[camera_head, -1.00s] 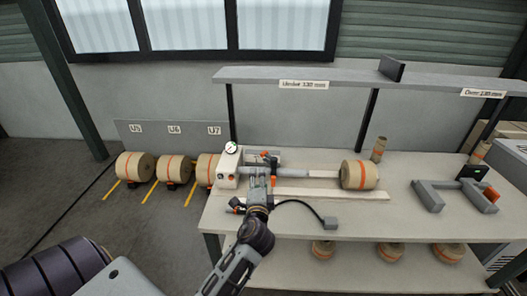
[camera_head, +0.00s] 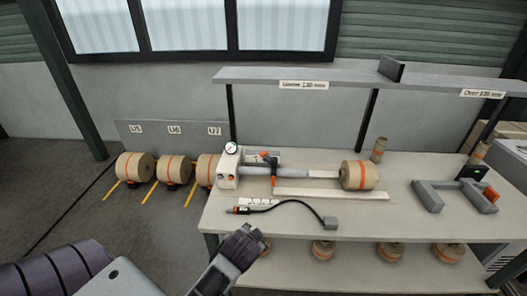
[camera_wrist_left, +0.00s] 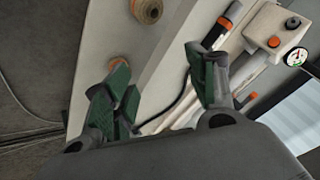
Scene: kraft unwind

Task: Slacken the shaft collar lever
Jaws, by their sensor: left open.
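A dark collar with an orange-tipped lever (camera_head: 274,181) sits on the shaft near the machine head; the lever hangs downward. In the left wrist view an orange piece, likely the lever (camera_wrist_left: 247,100), shows partly behind a finger. My left gripper (camera_wrist_left: 160,65) is open and empty, with green finger pads, apart from the lever. In the head view its arm ends in front of the table's front edge, fingertips unclear.
A dark orange-banded tool (camera_head: 240,209) with a black cable lies on the table in front of the shaft. A pale strip (camera_head: 330,194) lies beside it. A grey fixture (camera_head: 455,195) stands right. Rolls on the floor stand left; others lie on the lower shelf.

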